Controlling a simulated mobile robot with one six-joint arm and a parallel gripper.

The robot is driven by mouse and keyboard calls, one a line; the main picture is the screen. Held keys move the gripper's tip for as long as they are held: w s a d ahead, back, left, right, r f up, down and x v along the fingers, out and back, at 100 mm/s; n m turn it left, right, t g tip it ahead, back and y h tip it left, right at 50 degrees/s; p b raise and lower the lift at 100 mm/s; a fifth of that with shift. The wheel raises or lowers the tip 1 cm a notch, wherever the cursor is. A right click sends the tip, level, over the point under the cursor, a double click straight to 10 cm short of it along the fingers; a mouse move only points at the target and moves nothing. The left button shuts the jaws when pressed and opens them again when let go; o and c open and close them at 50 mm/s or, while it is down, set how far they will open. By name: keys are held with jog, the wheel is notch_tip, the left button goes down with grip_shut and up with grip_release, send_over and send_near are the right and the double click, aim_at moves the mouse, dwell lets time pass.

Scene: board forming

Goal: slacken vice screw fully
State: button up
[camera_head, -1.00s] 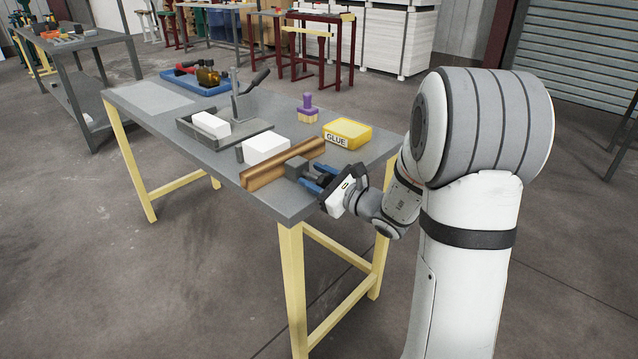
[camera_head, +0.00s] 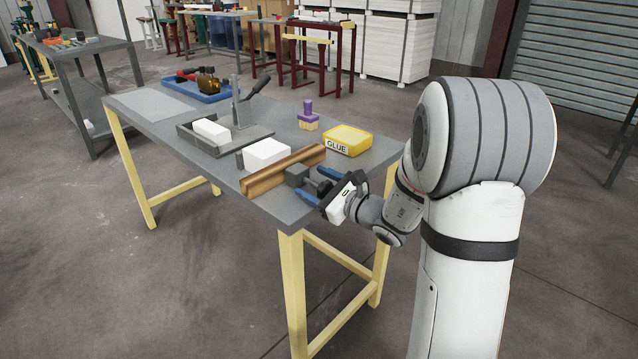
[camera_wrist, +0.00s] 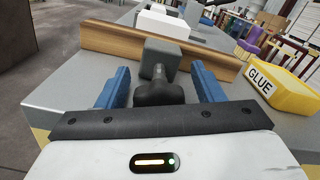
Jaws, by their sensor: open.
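The vice at the table's near edge has a brown wooden jaw bar (camera_head: 262,180), a grey block (camera_head: 296,174) and a dark screw knob (camera_head: 319,186). In the wrist view, the knob (camera_wrist: 158,93) points toward me from the grey block (camera_wrist: 162,57), with the wooden bar (camera_wrist: 108,40) behind. My gripper (camera_head: 313,184) is open, its blue fingers on either side of the knob with gaps showing between. A white block (camera_head: 266,153) sits behind the wooden bar. The screw's thread is hidden.
A yellow glue box (camera_head: 347,140) stands right of the vice, close to my right finger's side. A purple-handled brush (camera_head: 308,117) stands behind it. A grey tray-like press (camera_head: 240,135) holds another white block (camera_head: 212,131). A blue tray (camera_head: 205,94) lies at the back.

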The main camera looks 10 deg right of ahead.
jog(key=p+v, duration=0.1)
jog(key=v, duration=0.6)
jog(key=shift+s+d, duration=0.25)
jog(key=shift+r+m+p, duration=0.2)
jog(key=shift+m+p, duration=0.3)
jog(key=shift+p, duration=0.15)
jog(key=shift+c, duration=1.3)
jog(key=shift+r+m+p, duration=0.15)
jog(key=shift+m+p, duration=0.65)
jog(key=shift+p, duration=0.15)
jog(key=shift+d+m+p, duration=0.15)
jog(key=shift+m+p, duration=0.65)
jog(key=shift+p, duration=0.05)
jog(key=m+p, duration=0.1)
jog(key=m, duration=0.1)
jog(key=shift+s+f+m+p, duration=0.15)
jog(key=shift+f+m+p, duration=0.15)
jog(key=shift+m+p, duration=0.1)
jog(key=x, duration=0.7)
jog(key=shift+w+a+f+b, duration=0.2)
jog(key=shift+w+f+b, duration=0.05)
jog(key=shift+b, duration=0.1)
jog(key=shift+c, duration=0.6)
